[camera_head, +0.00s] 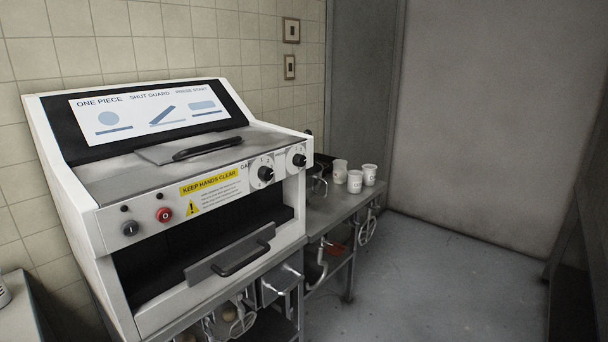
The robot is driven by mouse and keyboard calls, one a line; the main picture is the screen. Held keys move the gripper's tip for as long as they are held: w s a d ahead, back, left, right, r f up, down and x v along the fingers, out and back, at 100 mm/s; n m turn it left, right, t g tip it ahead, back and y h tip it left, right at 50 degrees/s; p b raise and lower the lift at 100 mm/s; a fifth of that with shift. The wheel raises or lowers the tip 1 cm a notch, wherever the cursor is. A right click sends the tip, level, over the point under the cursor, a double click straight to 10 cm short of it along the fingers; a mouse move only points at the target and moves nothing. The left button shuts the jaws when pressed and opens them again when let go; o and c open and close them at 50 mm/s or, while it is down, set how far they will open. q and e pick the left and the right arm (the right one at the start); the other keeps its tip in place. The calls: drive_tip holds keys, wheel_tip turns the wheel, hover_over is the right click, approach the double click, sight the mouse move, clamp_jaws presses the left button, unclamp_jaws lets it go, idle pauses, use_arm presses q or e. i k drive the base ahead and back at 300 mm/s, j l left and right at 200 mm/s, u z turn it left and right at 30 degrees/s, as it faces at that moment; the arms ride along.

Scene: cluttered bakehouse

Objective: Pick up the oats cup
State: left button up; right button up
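Three white cups stand upright, close together, on the metal table (340,200) beyond the machine: a left cup (340,172), a front cup (355,182) and a right cup (370,175). They carry small dark markings that are too small to read, so I cannot tell which one is the oats cup. Neither of my grippers shows in the head view.
A large white machine (205,190) with knobs and a front handle fills the left and middle. Metal utensils hang below the table's edge, including a whisk-like tool (367,229). The grey floor (440,280) right of the table is clear up to the wall.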

sight(370, 170)
drive_tip(key=i+l+u, duration=0.2)
drive_tip(key=i+l, duration=0.3)
drive_tip(key=i+l+u, duration=0.2)
drive_tip(key=i+l, duration=0.25)
drive_tip(key=i+l+u, duration=0.2)
drive_tip(key=i+l, duration=0.25)
drive_tip(key=l, duration=0.25)
